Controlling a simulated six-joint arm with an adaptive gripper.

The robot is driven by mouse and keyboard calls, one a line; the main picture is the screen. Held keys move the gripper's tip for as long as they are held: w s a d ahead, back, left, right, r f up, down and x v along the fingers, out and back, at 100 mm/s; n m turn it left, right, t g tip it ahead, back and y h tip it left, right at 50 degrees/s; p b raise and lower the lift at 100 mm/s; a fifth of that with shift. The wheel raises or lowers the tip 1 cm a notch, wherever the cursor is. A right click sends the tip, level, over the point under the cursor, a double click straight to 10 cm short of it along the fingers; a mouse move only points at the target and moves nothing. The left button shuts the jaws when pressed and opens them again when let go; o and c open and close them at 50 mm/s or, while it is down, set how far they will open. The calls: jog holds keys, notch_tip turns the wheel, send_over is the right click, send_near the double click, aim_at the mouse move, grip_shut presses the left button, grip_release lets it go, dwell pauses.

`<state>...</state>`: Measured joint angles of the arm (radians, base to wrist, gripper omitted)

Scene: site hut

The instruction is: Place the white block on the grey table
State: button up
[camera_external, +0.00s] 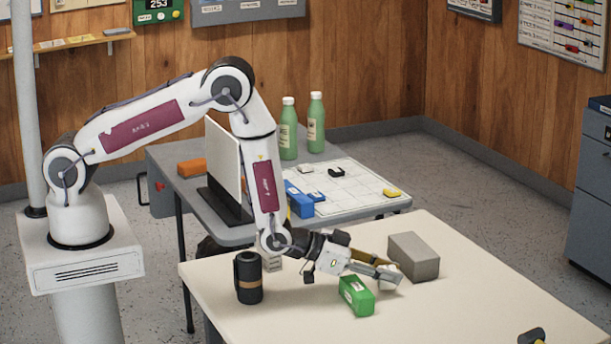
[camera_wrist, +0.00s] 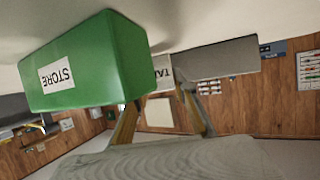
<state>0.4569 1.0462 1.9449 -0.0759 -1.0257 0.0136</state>
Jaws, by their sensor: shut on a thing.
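My gripper (camera_external: 384,270) is low over the cream table, its fingers pointing right. It is shut on the white block (camera_external: 391,279), which is mostly hidden by the fingers. In the wrist view, the white block (camera_wrist: 160,73) shows between the fingertips with part of a dark-lettered label. I cannot tell whether it touches the cream tabletop. The grey table (camera_external: 365,208) stands behind the cream table, against the wood-panelled side of the hut.
A green block (camera_external: 357,297) labelled STORE is close beside my gripper, and a grey block (camera_external: 413,256) is just beyond it. A black cylinder (camera_external: 248,278) stands at left on the cream table (camera_external: 470,300). The grey table carries a screen (camera_external: 222,160), green bottles (camera_external: 288,128) and small blocks.

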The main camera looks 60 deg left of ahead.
jog(key=shift+f, duration=0.4)
jog(key=shift+f, duration=0.1)
jog(key=o, duration=1.1)
jog(key=shift+v, duration=3.85)
jog(key=shift+w, duration=0.1)
